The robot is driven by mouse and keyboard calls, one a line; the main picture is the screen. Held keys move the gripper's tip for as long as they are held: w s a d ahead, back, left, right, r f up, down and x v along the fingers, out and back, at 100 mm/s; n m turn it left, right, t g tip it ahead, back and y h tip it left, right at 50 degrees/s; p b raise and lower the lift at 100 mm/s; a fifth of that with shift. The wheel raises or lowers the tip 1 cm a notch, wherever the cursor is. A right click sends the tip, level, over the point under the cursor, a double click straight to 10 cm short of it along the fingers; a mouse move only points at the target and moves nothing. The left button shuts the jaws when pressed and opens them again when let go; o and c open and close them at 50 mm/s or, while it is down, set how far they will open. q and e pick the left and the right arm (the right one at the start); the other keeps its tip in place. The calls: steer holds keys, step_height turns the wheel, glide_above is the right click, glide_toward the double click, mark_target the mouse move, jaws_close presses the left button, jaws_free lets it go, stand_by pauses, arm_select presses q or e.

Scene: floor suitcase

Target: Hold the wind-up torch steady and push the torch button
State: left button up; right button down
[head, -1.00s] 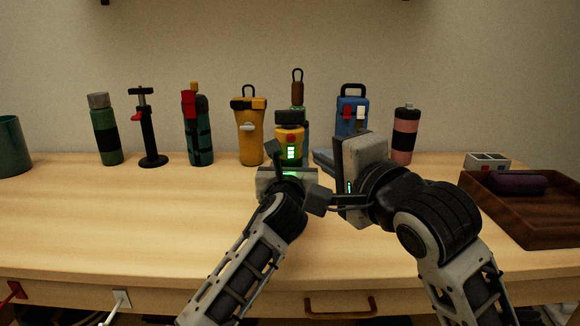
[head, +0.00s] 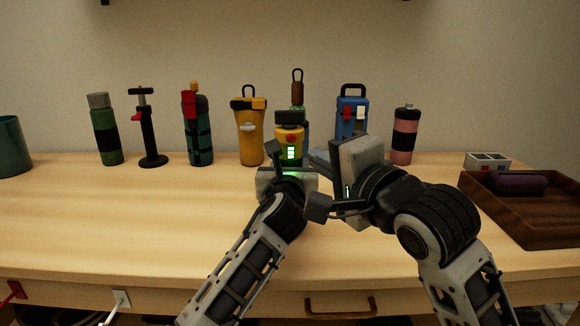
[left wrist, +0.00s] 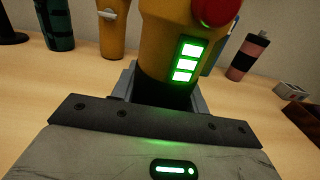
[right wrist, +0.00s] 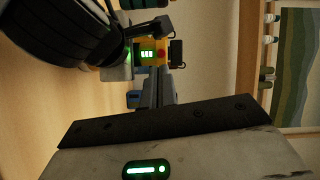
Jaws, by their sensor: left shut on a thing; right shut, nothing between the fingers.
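The wind-up torch (head: 290,133) is yellow with a black top, a red button (head: 289,140) on its front and lit green bars below. It stands upright near the back of the table. My left gripper (left wrist: 165,92) is shut around its dark lower part; in the head view the wrist hides the torch's base. My right gripper (head: 318,157) is shut and empty, just right of the torch, its fingers pointing left and back. In the right wrist view, the torch (right wrist: 150,65) and red button (right wrist: 162,54) show beyond the shut fingers (right wrist: 155,92). I see no contact with the button.
A yellow flask (head: 249,143), a brown-topped item (head: 297,92) and a blue bottle (head: 352,110) stand close around the torch. More bottles stand left, and a pink-black bottle (head: 403,145) right. A wooden tray (head: 535,232) is at the right. The table's front left is clear.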

mark_target(299, 146)
arm_select(q)
steer(key=shift+f, duration=0.1)
arm_select(e)
steer(key=w+a+n+g+y, duration=0.2)
steer(key=w+a+n+y, duration=0.1)
steer(key=w+n+y, duration=0.4)
steer(key=shift+f+n+y, duration=0.3)
steer(key=shift+n, duration=0.6)
steer(key=shift+w, duration=0.15)
stand_by(1.7)
steer(key=shift+w, duration=0.3)
steer(key=shift+w, duration=0.2)
stand_by(0.5)
